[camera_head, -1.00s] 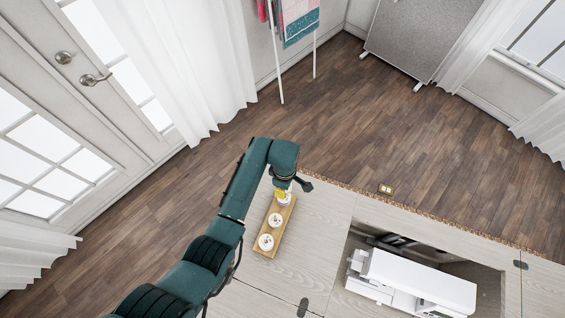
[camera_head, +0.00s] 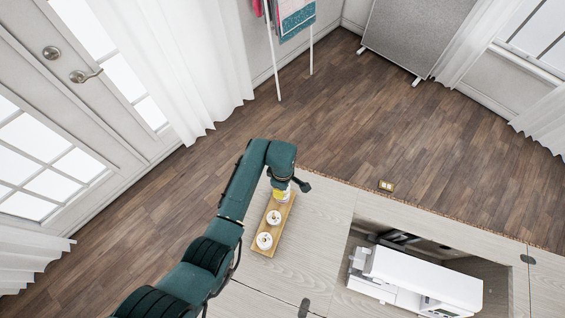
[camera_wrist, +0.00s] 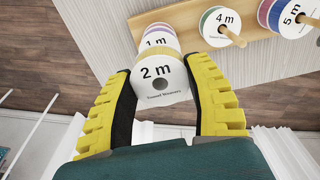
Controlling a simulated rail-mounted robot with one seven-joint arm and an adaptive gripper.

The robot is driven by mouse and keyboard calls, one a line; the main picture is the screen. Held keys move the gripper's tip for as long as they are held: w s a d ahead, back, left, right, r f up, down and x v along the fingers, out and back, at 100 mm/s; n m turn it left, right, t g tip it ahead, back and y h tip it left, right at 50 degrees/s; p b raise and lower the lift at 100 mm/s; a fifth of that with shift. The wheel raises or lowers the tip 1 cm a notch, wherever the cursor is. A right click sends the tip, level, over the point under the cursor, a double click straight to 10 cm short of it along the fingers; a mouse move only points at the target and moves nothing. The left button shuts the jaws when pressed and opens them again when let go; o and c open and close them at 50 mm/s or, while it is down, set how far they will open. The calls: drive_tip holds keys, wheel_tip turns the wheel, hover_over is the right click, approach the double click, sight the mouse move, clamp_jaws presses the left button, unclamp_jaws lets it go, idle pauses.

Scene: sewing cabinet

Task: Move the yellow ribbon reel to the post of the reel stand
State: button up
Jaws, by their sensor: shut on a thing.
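The yellow ribbon reel, a white disc marked "2 m" with a yellow rim (camera_wrist: 157,72), is between my gripper's yellow fingers (camera_wrist: 158,82) in the wrist view. My gripper is shut on it. Its centre hole shows dark, with no post visible through it. The wooden reel stand (camera_wrist: 257,40) lies beyond it, with the "4 m" reel on a post (camera_wrist: 233,37). The held reel partly covers a purple "1 m" reel (camera_wrist: 157,32). In the head view, my gripper (camera_head: 281,196) is over the far end of the stand (camera_head: 258,251), partly hidden by my arm.
A "5 m" reel (camera_wrist: 289,15) sits on the stand at the right of the wrist view. The cabinet top (camera_head: 318,235) is bare beside the stand. A white sewing machine (camera_head: 425,279) sits in the recess at right.

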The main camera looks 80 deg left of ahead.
drive_tip(key=shift+f+b, duration=0.65)
drive_tip(key=shift+f, duration=0.35)
drive_tip(key=shift+f, duration=0.35)
drive_tip(key=shift+f+b, duration=0.15)
drive_tip(key=shift+b, duration=0.15)
drive_tip(key=o, duration=1)
wheel_tip(320, 180, up, 12)
